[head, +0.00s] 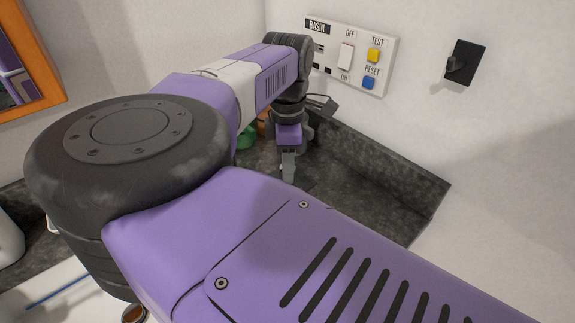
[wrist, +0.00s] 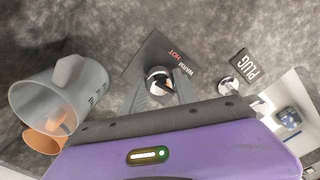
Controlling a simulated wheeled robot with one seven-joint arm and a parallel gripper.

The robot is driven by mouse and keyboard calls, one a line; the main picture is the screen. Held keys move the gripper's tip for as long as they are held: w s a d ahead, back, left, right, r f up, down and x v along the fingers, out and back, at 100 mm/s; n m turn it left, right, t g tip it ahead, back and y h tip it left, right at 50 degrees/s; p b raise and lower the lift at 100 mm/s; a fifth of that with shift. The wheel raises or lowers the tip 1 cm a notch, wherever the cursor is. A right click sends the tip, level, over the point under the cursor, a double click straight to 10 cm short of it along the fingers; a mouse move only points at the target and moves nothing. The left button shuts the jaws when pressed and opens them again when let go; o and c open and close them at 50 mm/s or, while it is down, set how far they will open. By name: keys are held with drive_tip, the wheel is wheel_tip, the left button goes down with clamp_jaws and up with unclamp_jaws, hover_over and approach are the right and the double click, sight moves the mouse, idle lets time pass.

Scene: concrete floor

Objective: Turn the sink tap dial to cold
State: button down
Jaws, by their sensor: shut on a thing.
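The tap dial (wrist: 158,74) is a small round knob on a dark square plate (wrist: 148,53) in the wrist view. The words WARM and HOT show on the plate; no COLD marking is readable, and part of the plate is hidden by my gripper. My gripper (wrist: 159,88) has one finger on each side of the dial and is shut on it. Which way the dial points cannot be told. In the head view my gripper (head: 288,176) points down at the dark counter, and the dial is hidden there.
A metal knob (wrist: 229,87) beside a PLUG label (wrist: 245,66) is to the right. A BASIN switch panel (head: 385,45) and a black switch (head: 466,63) are on the wall.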

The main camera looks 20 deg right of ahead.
drive_tip(key=shift+r+m, duration=0.1)
drive_tip(key=shift+m, duration=0.5)
drive_tip(key=c, duration=0.9)
unclamp_jaws()
drive_tip(key=shift+r, duration=3.9)
